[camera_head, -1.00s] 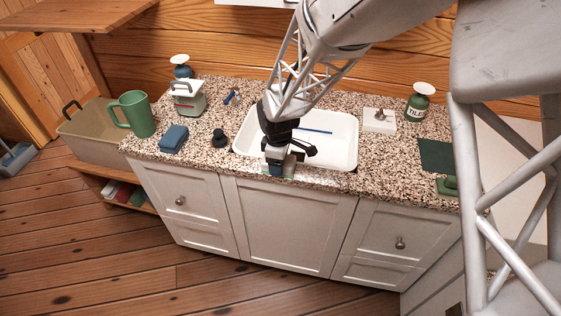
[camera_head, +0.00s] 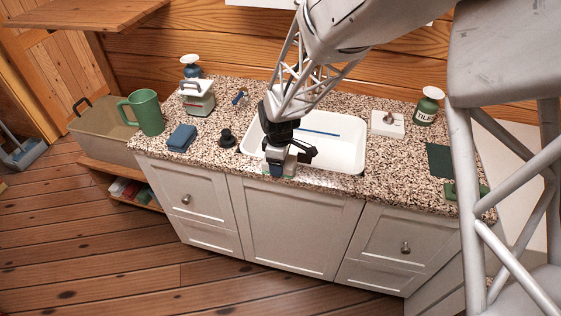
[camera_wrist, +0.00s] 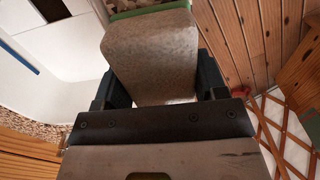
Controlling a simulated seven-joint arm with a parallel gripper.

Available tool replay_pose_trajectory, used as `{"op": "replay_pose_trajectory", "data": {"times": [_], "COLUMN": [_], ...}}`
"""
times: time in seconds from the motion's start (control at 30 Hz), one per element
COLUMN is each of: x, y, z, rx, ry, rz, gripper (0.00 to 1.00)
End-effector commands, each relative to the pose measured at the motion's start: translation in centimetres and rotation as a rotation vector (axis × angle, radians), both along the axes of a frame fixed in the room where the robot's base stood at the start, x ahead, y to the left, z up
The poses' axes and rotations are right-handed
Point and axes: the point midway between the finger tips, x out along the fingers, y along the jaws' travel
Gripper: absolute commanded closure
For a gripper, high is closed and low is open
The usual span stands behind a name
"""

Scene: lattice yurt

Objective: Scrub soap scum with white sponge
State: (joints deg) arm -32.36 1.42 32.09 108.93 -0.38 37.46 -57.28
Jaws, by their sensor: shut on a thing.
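My gripper (camera_head: 277,168) is at the front rim of the white sink, pointing down. It is shut on a pale, greyish-white block, which I take to be the white sponge (camera_wrist: 152,55); in the wrist view the block sits between the dark fingers. A green strip (camera_wrist: 150,9) shows at the block's far end; I cannot tell for certain whether it belongs to the sponge. In the head view the sponge is mostly hidden by the gripper, low at the counter's front edge. I cannot make out any soap scum.
The sink (camera_head: 350,155) holds a thin blue item (camera_head: 319,133). A blue block (camera_head: 182,138), a dark knob-like item (camera_head: 226,139) and a green mug (camera_head: 146,112) stand left on the speckled counter (camera_head: 395,170).

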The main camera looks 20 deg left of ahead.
Motion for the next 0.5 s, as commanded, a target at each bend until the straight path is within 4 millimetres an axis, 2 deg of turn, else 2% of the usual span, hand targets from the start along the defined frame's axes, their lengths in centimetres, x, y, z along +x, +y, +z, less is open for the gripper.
{"op": "replay_pose_trajectory", "data": {"times": [0.17, 0.5], "x": [-0.2, -0.2], "y": [0.1, 1.6], "z": [-0.4, -0.2], "rx": [-0.003, -0.003], "ry": [0.005, 0.005], "rz": [0.001, 0.002], "gripper": [0.53, 0.54]}}
